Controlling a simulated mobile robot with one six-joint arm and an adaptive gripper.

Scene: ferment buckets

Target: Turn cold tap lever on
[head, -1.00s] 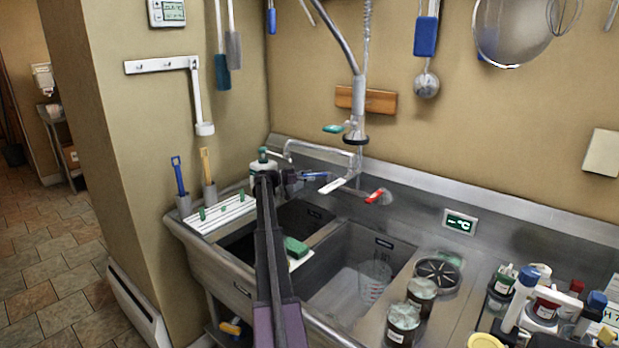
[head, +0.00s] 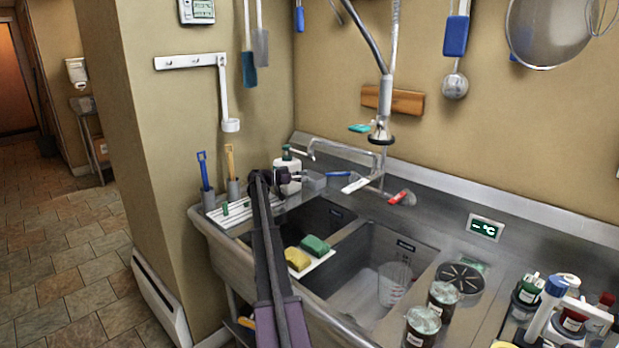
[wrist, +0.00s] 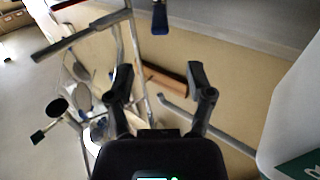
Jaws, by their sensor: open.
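The sink tap (head: 345,152) stands at the back of the steel sink. A small blue lever (head: 338,174), which looks like the cold one, lies left of the tap's base. A red lever (head: 403,197) sits to its right. My gripper (head: 272,180) is at the sink's back left, left of the blue lever and apart from it, in front of the white soap bottle (head: 288,174). In the wrist view my gripper (wrist: 161,82) has its fingers spread with nothing held between them. The blue lever cannot be made out clearly there.
The bottle fills the wrist view's right edge (wrist: 295,120). Yellow (head: 297,259) and green (head: 314,244) sponges lie on the sink divider beside my arm. Jars (head: 422,325) and a bottle caddy (head: 570,310) crowd the front right. A spray hose (head: 380,130) hangs above the tap.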

